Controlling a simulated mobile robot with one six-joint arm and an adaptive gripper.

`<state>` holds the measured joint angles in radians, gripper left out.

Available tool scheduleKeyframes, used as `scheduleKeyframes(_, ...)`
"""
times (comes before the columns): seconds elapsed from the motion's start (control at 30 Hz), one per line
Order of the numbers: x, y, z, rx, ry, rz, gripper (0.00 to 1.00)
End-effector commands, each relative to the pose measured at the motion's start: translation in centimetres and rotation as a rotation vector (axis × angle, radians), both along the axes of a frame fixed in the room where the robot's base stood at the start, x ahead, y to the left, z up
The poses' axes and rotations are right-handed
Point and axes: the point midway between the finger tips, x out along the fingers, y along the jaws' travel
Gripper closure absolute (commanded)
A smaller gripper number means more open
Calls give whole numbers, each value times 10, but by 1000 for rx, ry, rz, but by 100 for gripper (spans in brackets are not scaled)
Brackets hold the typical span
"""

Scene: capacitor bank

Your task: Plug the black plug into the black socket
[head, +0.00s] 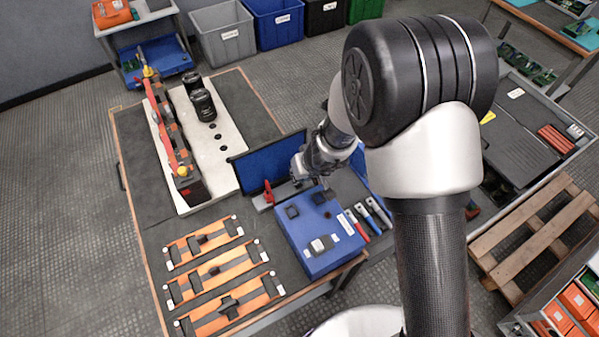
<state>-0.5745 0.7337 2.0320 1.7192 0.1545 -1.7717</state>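A blue box (312,262) stands near the right front of the workbench. Its top carries a small black square piece (292,211), a dark round-looking piece (320,198) and a grey-and-black block (321,244). The black pieces are too small to tell for sure which is the plug and which is the socket. My gripper (302,178) is low over the bench, just behind the box's back edge and beside the blue panel. Its fingertips are small and partly hidden, so I cannot tell whether it is open or holds anything.
A red clamp-like piece (267,193) stands left of my gripper. Upright blue panels (262,160) rise behind it. Several colored-handled tools (367,218) lie right of the box. Orange strips (215,268) lie front left. A white slab (222,165) bears black cylinders (203,104) and a red bar.

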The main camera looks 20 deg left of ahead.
Motion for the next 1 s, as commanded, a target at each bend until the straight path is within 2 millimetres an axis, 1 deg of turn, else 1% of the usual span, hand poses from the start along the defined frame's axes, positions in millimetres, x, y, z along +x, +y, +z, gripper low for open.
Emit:
scheduleKeyframes(0.33,0,0,-1,3,2,2,100)
scheduleKeyframes(0.8,0,0,-8,2,3,2,100)
scheduleKeyframes(0.83,0,0,-8,3,2,2,87)
scheduleKeyframes(1.0,0,0,-8,3,2,2,76)
